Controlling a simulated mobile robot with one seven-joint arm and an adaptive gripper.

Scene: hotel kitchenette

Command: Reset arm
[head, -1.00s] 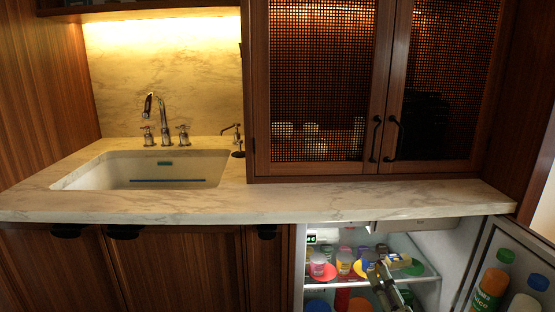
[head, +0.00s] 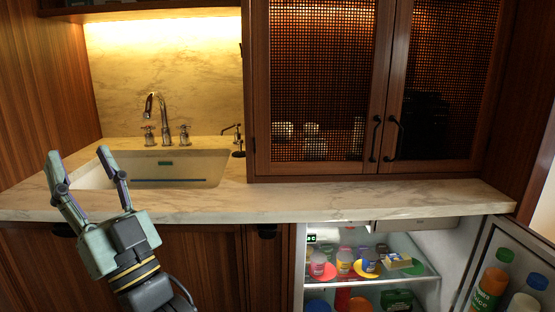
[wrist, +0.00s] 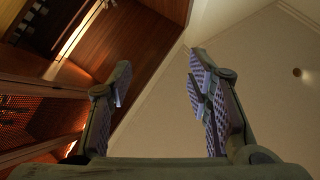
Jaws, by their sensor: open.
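My gripper (head: 80,168) is raised at the left of the head view, in front of the counter edge and the sink. Its two fingers are spread apart and point upward, with nothing between them. The wrist view shows the same open fingers (wrist: 158,85) against the wooden cabinetry and the pale ceiling. The gripper hides part of the lower cabinet front and the sink's left side.
The fridge (head: 434,256) under the counter stands open, with several jars and cups on its glass shelf. Its door (head: 482,240) swings out at the right, holding bottles. The marble counter (head: 330,196) is clear. A sink (head: 200,170) with a faucet is at the left.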

